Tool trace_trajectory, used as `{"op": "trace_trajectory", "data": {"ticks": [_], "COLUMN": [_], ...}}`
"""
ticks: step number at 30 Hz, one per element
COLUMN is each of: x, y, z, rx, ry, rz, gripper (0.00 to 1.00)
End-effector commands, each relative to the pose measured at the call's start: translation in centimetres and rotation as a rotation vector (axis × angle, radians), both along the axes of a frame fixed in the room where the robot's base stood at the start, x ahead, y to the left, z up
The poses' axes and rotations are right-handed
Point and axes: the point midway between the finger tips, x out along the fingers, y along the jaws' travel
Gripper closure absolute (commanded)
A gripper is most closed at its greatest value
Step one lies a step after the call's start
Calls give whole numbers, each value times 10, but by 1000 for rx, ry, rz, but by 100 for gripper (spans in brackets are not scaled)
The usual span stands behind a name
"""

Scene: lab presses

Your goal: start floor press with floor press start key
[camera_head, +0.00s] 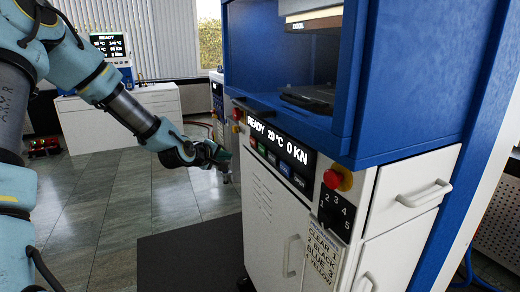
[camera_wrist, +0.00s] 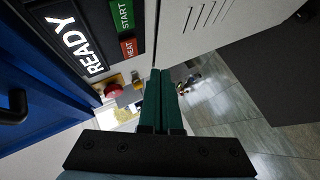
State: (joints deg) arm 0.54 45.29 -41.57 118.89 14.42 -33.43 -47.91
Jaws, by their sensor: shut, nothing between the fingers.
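The floor press (camera_head: 262,195) is a tall blue and white machine with a black panel reading READY 20 °C 0 KN. Its green start key (camera_wrist: 122,13), labelled START, is at the top of the wrist view, above the red HEAT key (camera_wrist: 128,47). In the head view the start key (camera_head: 253,142) is a small green patch below READY. My gripper (camera_head: 226,178) is left of the press front, apart from the key and lower in the picture. In the wrist view its green fingers (camera_wrist: 160,75) are shut together and empty, pointing past the panel's edge.
A red stop button (camera_head: 338,179) sits at the panel's right. Another red button (camera_wrist: 113,89) is beyond the panel in the wrist view. A white cabinet (camera_head: 155,103) with a screen stands at the back left. A dark mat (camera_head: 190,252) covers floor before the press.

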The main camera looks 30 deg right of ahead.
Motion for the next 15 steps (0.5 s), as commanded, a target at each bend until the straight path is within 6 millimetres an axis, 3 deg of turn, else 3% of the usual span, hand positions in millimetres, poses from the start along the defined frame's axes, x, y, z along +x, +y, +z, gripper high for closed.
{"op": "trace_trajectory", "data": {"ticks": [8, 15], "x": [-1, -4], "y": [-3, -28], "z": [-1, -1], "rx": [2, 2], "ry": [-1, -2], "rz": [-1, -4], "gripper": [100, 100]}}
